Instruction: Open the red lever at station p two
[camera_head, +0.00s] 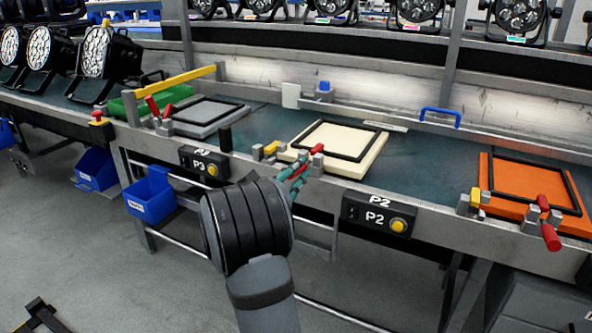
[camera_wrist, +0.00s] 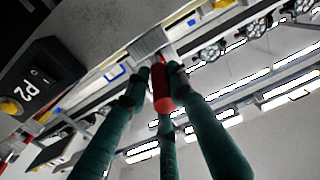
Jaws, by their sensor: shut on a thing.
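The red lever (camera_head: 317,149) is on a grey clamp at the front left edge of a cream pad (camera_head: 367,162) with a black frame. The black box labelled P2 (camera_head: 374,214) is on the bench front just right of it. My gripper (camera_head: 297,170) has teal fingers and reaches the lever from the front left. In the wrist view, the red lever handle (camera_wrist: 162,92) lies between the teal fingers, which are shut on it. The fingers hide part of the clamp in the head view.
An orange pad (camera_head: 520,205) with red-handled clamps (camera_head: 550,236) is at right. A grey pad (camera_head: 208,122) with red levers (camera_head: 153,106) and the P3 box (camera_head: 204,161) are at left. A blue bin (camera_head: 150,197) hangs below the bench front.

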